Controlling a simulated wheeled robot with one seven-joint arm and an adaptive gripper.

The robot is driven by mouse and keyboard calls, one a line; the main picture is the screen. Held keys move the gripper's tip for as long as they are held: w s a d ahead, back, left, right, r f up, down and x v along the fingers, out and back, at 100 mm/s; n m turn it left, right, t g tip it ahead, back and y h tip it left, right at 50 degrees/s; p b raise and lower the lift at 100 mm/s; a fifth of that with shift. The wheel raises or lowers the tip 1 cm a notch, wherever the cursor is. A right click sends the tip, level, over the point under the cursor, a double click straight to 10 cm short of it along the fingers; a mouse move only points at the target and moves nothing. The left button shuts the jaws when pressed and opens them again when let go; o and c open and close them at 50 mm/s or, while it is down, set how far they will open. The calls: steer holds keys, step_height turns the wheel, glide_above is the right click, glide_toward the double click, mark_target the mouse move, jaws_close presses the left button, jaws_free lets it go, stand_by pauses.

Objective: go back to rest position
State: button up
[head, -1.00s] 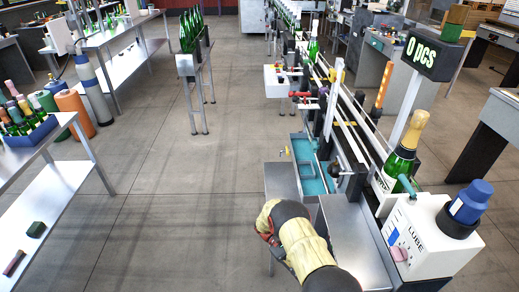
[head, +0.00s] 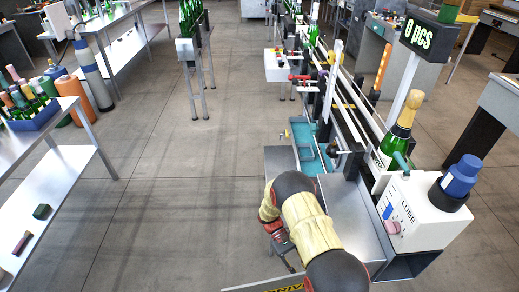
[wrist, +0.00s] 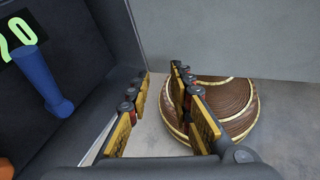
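My gripper (wrist: 160,78) shows in the wrist view with its two yellow-padded fingers apart and nothing between them. In the head view my gripper (head: 285,258) hangs low beside the near metal surface, partly hidden by my yellow-sleeved arm. A green bottle with gold foil (head: 396,130) stands upright on the machine at the right, behind the white LUBE box (head: 418,212), well apart from my gripper.
The wrist view shows a round brown ribbed object (wrist: 232,105) behind the right finger and a dark panel (wrist: 85,75) at left. A conveyor with a blue tray (head: 309,158) lies ahead. A bottle table (head: 65,160) stands left; the floor between is clear.

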step_height(320, 180, up, 24)
steer(key=a+m+t+y, duration=0.2)
steer(key=t+y, duration=0.4)
steer(key=t, duration=0.2)
steer(key=s+d+r+m+t, duration=0.1)
steer(key=s+r+t, duration=0.2)
steer(key=r, duration=0.4)
steer(key=s+d+r+t+y, duration=0.1)
steer(key=s+d+r+t, duration=0.1)
steer(key=r, duration=0.6)
steer(key=s+d+r+m+t+p, duration=0.1)
steer(key=s+r+t, duration=0.3)
steer(key=s+r, duration=0.2)
steer(key=shift+d+r+m, duration=0.2)
steer(key=shift+r+m, duration=0.1)
steer(key=shift+r, duration=0.5)
